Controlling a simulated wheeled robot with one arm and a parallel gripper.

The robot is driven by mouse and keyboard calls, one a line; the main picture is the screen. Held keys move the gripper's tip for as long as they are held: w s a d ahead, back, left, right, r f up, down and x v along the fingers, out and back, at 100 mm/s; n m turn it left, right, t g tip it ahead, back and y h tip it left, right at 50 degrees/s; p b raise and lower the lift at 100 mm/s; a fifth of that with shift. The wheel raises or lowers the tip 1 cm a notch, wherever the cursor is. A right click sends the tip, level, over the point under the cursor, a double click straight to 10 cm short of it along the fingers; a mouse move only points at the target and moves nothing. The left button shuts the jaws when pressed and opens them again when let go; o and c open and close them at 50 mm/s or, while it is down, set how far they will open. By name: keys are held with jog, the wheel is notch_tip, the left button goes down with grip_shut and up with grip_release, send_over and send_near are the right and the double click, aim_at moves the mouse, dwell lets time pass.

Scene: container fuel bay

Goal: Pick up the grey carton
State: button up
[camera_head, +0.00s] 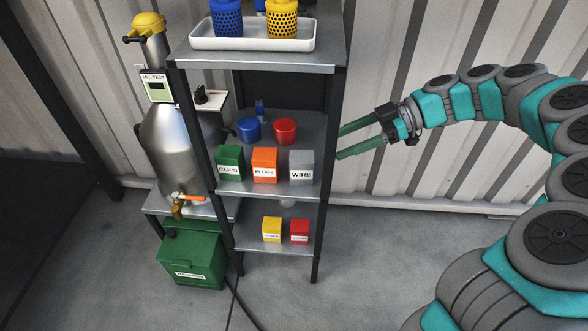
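The grey carton (301,168), labelled "WIRE", stands upright at the right end of the rack's middle shelf (240,194). An orange carton (264,165) labelled "PLUGS" and a green carton (230,162) labelled "CLIPS" stand to its left. My gripper (340,144) is to the right of the rack, its two green fingers pointing left toward the shelf. The fingers are apart with nothing visible between them. They are beside the rack's right front post, apart from the grey carton.
Blue (248,129) and red (285,131) round items stand behind the cartons. The rack's dark right post (328,150) is close to my fingertips. Below are small yellow (271,229) and red (299,231) cartons. A metal tank (172,150) and green box (191,256) stand left.

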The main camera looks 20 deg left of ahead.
aim_at(305, 156)
jog(key=shift+p+x, duration=0.5)
jog(key=shift+x, duration=3.4)
jog(key=shift+w+a+r, duration=0.1)
jog(key=shift+r, duration=0.05)
jog(key=shift+c, duration=0.3)
grip_shut()
